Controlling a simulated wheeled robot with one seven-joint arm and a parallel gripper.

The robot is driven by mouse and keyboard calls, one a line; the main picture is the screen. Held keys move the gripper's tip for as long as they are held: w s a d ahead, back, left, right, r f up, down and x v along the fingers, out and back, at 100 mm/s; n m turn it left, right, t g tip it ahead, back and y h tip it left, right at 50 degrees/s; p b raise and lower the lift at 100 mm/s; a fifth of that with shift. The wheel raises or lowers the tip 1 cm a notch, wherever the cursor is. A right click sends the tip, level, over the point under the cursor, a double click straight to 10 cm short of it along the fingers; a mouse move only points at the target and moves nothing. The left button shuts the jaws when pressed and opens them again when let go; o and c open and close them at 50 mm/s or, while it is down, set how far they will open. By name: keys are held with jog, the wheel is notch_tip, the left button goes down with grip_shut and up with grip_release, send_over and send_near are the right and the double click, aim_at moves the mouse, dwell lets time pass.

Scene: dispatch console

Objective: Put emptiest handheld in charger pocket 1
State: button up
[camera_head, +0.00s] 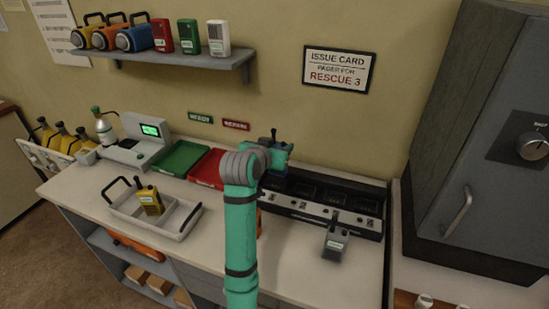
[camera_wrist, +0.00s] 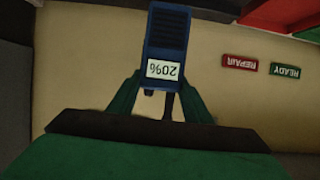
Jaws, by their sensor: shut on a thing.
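My gripper (camera_head: 279,152) is shut on a blue handheld (camera_wrist: 166,35). In the wrist view the handheld's label reads 20%, upside down, between the two green fingers. In the head view the gripper is at the left end of the black charger (camera_head: 362,222), and my arm hides part of that end. I cannot tell whether the handheld is above a pocket or partly in it. A yellow handheld (camera_head: 150,201) is in the light tray (camera_head: 181,222) on the left.
A green tray (camera_head: 180,158) and a red tray (camera_head: 207,170) lie left of my arm, below the READY (camera_wrist: 285,70) and REPAIR (camera_wrist: 240,62) wall signs. A grey cabinet (camera_head: 470,130) stands at the right. The counter's front right is clear.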

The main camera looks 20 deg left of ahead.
jog(key=shift+w+a+f, duration=0.5)
jog(key=shift+f, duration=0.15)
jog(key=shift+w+a+f, duration=0.45)
jog(key=shift+w+f, duration=0.05)
jog(key=shift+f, duration=0.1)
jog(key=shift+w+d+f, duration=0.1)
jog(key=shift+w+f, duration=0.05)
jog(key=shift+f, duration=1.05)
jog(key=shift+w+f, duration=0.1)
jog(key=shift+f, duration=1.1)
jog(key=shift+f, duration=0.1)
